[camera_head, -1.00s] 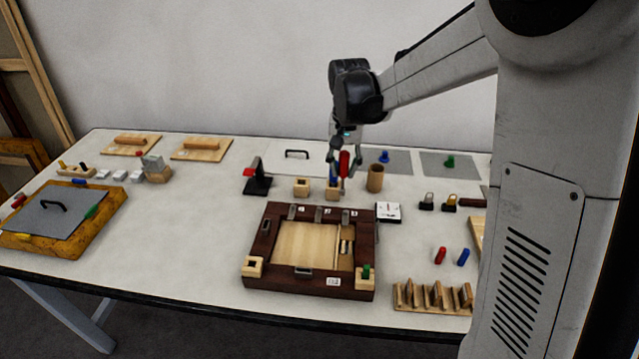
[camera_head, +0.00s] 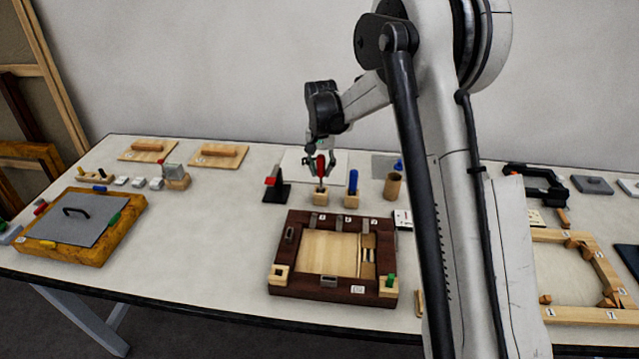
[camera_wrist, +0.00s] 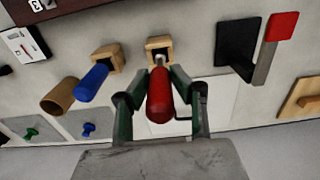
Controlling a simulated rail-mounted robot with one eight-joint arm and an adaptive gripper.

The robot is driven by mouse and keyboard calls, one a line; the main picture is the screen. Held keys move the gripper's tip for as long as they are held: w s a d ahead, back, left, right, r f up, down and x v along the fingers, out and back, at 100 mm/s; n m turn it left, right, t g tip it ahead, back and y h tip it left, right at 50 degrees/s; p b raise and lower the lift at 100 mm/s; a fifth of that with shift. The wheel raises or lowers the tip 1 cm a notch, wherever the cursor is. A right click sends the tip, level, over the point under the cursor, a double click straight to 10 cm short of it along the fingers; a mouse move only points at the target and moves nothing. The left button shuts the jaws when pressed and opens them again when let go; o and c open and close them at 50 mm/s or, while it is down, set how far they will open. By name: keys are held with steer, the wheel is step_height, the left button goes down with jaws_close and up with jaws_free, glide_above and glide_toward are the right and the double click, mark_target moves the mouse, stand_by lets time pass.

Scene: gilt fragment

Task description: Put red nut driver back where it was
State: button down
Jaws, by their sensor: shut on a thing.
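The red nut driver (camera_head: 320,166) is upright in my gripper (camera_head: 321,158), with its shaft down at a small wooden block holder (camera_head: 320,198). In the wrist view the red handle (camera_wrist: 160,98) lies between the two fingers (camera_wrist: 158,92), and its metal tip meets the opening of the wooden block (camera_wrist: 159,46). I cannot tell how deep the tip is in the hole. A blue-handled driver (camera_head: 353,182) stands in the twin wooden block (camera_head: 351,202) just to the right.
A black stand with a red top (camera_head: 276,187) is close on the left. A brown cup (camera_head: 392,186) stands right of the blue driver. A dark wooden frame box (camera_head: 290,262) lies in front.

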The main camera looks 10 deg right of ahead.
mark_target(321, 177)
steer(key=shift+f, duration=2.1)
steer(key=shift+f, duration=0.1)
steer(key=shift+f, duration=0.15)
steer(key=c, duration=1.5)
jaws_free()
